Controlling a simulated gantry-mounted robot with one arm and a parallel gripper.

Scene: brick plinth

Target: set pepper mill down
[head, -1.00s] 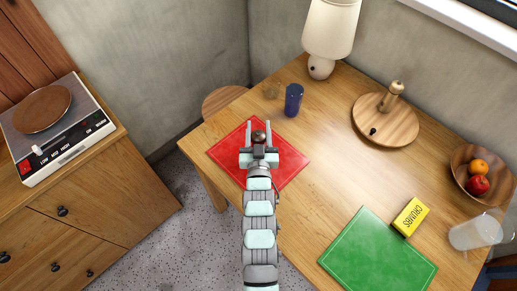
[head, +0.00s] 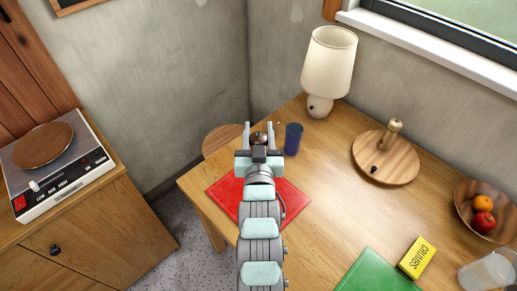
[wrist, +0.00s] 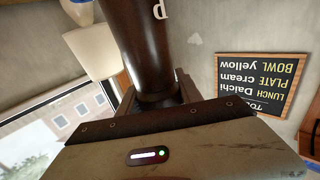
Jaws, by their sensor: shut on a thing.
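My gripper (head: 260,132) is shut on the pepper mill (head: 260,138), whose dark brown rounded top shows between the fingers in the head view. In the wrist view the pepper mill (wrist: 140,45) is a glossy dark brown body with a pale letter on it, rising from between the jaws. Its lower end is hidden in both views. In the head view the gripper appears over the far edge of the red mat (head: 228,195), left of the blue cup (head: 293,139). I cannot tell how high the mill is above the table.
The wooden table (head: 330,205) also holds a lamp (head: 328,65), a round board with a knob (head: 385,160), a fruit bowl (head: 470,215), a yellow box (head: 416,258), a green mat (head: 375,275) and a clear jug (head: 487,270). A chalkboard (wrist: 255,85) hangs on the wall.

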